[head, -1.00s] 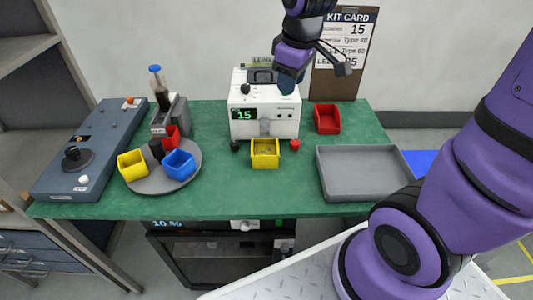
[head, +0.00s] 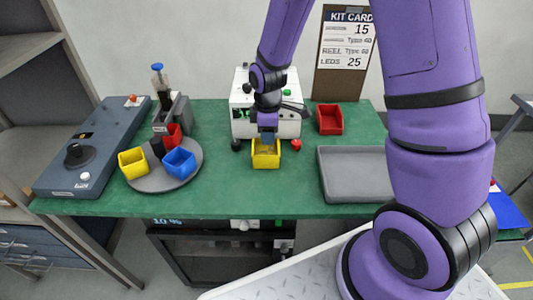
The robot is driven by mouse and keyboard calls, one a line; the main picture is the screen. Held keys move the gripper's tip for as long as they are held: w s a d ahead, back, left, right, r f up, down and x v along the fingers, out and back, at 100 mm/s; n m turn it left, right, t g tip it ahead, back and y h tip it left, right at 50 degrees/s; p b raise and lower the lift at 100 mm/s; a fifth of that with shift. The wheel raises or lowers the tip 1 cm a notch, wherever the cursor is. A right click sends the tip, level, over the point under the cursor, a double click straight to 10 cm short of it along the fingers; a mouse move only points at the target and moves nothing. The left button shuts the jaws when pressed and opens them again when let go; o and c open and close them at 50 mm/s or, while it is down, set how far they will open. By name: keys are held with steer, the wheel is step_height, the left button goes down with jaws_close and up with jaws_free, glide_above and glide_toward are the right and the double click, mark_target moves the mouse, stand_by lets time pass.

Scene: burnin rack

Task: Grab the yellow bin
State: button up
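A yellow bin (head: 266,158) stands on the green table in front of the white machine. My gripper (head: 267,140) points down right above this bin, at its back part. The fingers are small and partly hidden by the wrist, so I cannot tell whether they are open or touching the bin. A second yellow bin (head: 132,162) sits at the left of the round grey tray (head: 165,187).
The round tray also holds a blue bin (head: 179,162) and a red bin (head: 172,135). Another red bin (head: 329,119) stands right of the white machine (head: 287,126). An empty grey tray (head: 354,174) lies at the right. The front middle of the green table (head: 235,195) is clear.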

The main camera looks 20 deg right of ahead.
glide_above(266, 167)
steer(key=f, duration=0.5)
steer(key=shift+d, duration=0.25)
steer(key=shift+w+a+f, duration=0.1)
steer(key=shift+f, duration=1.3)
steer(key=shift+a+f, duration=0.1)
steer(key=shift+f, duration=1.25)
jaws_close()
